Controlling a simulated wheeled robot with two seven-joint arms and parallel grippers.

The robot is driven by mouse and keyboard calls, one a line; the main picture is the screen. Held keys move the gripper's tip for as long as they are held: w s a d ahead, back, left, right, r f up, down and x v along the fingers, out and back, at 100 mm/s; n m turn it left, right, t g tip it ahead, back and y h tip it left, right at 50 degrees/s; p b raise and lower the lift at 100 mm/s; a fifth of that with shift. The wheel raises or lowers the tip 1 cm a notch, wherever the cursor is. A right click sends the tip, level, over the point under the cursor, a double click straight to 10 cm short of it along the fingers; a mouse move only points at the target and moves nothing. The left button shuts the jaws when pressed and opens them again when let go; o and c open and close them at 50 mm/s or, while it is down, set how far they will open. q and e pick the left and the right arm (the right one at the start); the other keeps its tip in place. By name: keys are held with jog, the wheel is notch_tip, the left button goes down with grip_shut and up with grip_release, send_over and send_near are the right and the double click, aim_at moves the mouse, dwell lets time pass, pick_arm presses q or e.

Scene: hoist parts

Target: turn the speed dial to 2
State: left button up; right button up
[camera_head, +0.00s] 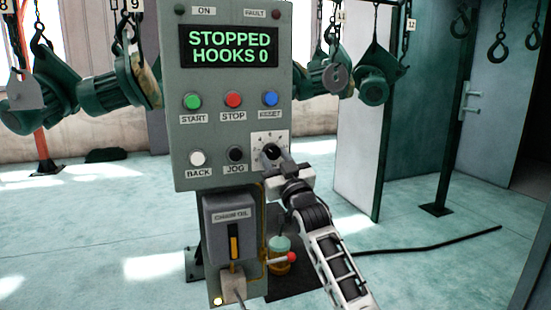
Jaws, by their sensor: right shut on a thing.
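The speed dial (270,151) is a dark knob on a pale square plate with small marks, at the lower right of the grey control panel (215,100). My right gripper (279,163) comes up from below and is shut on the dial. The fingers hide part of the dial and its plate, and I cannot read which number the dial points to. The panel's screen (229,47) reads "STOPPED HOOKS 0" in green.
Green, red and blue buttons (233,99) sit above the dial; a white BACK button (197,158) and black JOG button (236,154) are left of it. A chain oil box (232,215) is below. Green motors (105,93) hang on hooks behind. Floor at right is mostly clear.

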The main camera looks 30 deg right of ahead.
jog(key=n+y+p, duration=0.1)
jog(key=n, duration=0.1)
jog(key=n+y+p, duration=0.1)
jog(key=n, duration=0.1)
jog(key=n+y+p, duration=0.1)
jog(key=n, duration=0.2)
jog(key=shift+d+r, duration=0.15)
jog(key=shift+d, duration=0.1)
jog(key=shift+n+g+y+p, duration=0.35)
jog(key=shift+n+y, duration=0.25)
jog(key=shift+n, duration=0.3)
jog(key=o, duration=1)
jog(key=shift+s, duration=0.1)
jog(key=b+v, duration=0.2)
jog(key=v, duration=1.4)
